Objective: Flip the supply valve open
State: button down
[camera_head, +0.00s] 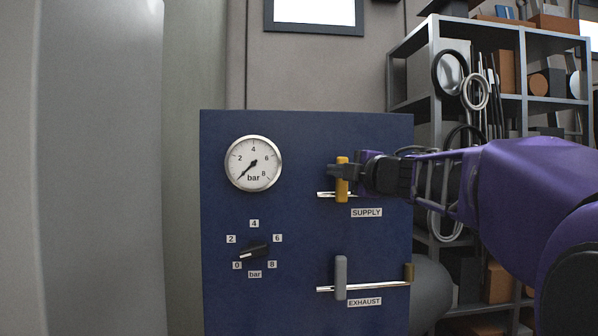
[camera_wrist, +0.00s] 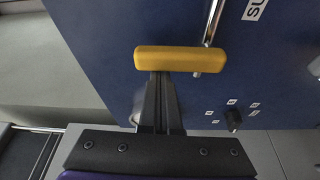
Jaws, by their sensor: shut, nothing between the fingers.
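The supply valve has a yellow handle (camera_head: 342,181), which stands upright across a short horizontal chrome pipe (camera_head: 325,194) above the SUPPLY label (camera_head: 366,212). My gripper (camera_head: 334,171) reaches in from the right at the handle's height. Its dark fingers are shut with nothing between them. A dark tip shows just left of the handle. In the wrist view the yellow handle (camera_wrist: 180,60) lies across the far end of my closed fingers (camera_wrist: 158,90) and hides their tips. I cannot tell whether they touch it.
The blue panel (camera_head: 300,240) also carries a pressure gauge (camera_head: 253,163) with its needle low left, a black selector knob (camera_head: 254,249), and a grey upright exhaust handle (camera_head: 340,277) on a lower pipe. Cluttered metal shelves (camera_head: 490,60) stand behind at right.

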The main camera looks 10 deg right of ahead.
jog(key=shift+d, duration=0.2)
jog(key=d+f+m+t+h+b, duration=0.3)
jog(key=d+m+t+h+b, duration=0.1)
jog(key=m, duration=1.5)
jog(key=d+h+b, duration=0.1)
jog(key=d, duration=0.1)
jog(key=shift+d+f, duration=0.35)
jog(key=shift+f, duration=0.05)
jog(key=shift+f+b, duration=0.1)
jog(key=shift+b, duration=0.3)
